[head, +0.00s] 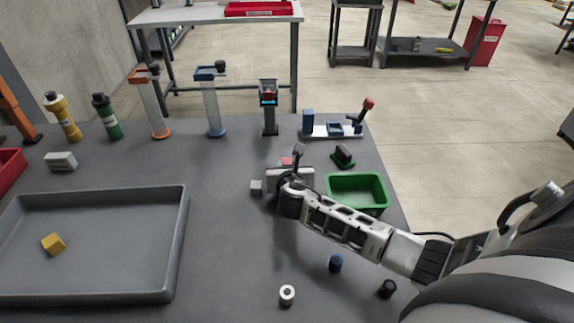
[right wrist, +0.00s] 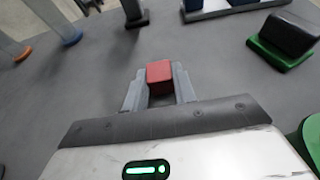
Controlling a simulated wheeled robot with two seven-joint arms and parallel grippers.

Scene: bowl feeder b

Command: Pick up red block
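The red block (right wrist: 160,76) sits between the two fingertips of my right gripper (right wrist: 160,86) in the right wrist view. The fingers are close in on its left and right sides and appear to press on it. In the head view only a small part of the red block (head: 287,161) shows past the white body of my right gripper, which hides the fingers. Whether the block touches the table is hard to tell. My left gripper is not in view.
A green bin (head: 357,176) stands right of my right gripper, with a dark green-based piece (head: 343,155) behind it. A blue-and-white fixture (head: 332,129) and a dark stand (head: 269,108) are farther back. A large grey tray (head: 183,240) holds a yellow block (head: 53,244).

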